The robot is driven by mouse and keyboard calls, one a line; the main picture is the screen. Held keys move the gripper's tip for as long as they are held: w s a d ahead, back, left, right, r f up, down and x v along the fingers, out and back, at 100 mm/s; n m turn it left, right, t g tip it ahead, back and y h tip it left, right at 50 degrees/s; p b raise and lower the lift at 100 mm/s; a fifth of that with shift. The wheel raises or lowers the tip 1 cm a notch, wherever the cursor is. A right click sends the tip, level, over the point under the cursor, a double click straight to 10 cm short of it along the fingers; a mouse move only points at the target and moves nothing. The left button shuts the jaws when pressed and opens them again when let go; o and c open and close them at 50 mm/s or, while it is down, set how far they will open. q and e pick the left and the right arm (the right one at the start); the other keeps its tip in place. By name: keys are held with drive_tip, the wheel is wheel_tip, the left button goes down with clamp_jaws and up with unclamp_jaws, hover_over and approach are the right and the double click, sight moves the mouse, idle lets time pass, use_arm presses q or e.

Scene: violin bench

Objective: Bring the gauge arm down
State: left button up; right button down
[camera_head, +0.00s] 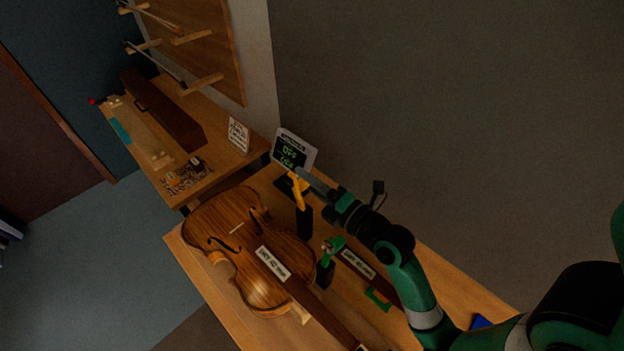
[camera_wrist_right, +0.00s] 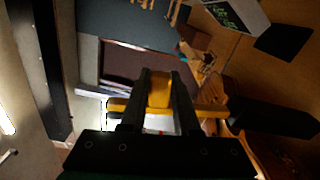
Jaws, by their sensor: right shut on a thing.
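The yellow gauge arm (camera_head: 298,192) stands beside a dark post (camera_head: 305,222) just behind the violin. The gauge display (camera_head: 294,151) behind it shows green "OFF" text. My right gripper (camera_head: 301,174) is shut on the upper part of the gauge arm. In the right wrist view, a yellow piece of the gauge arm (camera_wrist_right: 160,88) lies between the two dark fingers, with a yellow bar running crosswise behind them. The violin (camera_head: 245,235) lies face up on the bench, with a small label on it. My left gripper is out of view.
A green clamp on a dark block (camera_head: 328,262) stands right of the violin, beside a labelled dark strip (camera_head: 358,268). A white sign (camera_head: 238,135) and a long brown case (camera_head: 162,110) are on the far bench. Tools hang on a wooden wall rack.

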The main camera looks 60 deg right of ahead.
drive_tip(key=shift+w+a+r+n, duration=0.1)
drive_tip(key=shift+w+a+n, duration=0.1)
drive_tip(key=shift+a+n, duration=0.4)
drive_tip(key=shift+w+a+n, duration=0.15)
drive_tip(key=shift+a+n, duration=0.25)
drive_tip(key=shift+n, duration=0.4)
drive_tip(key=c, duration=0.6)
unclamp_jaws()
drive_tip(key=shift+c, duration=0.2)
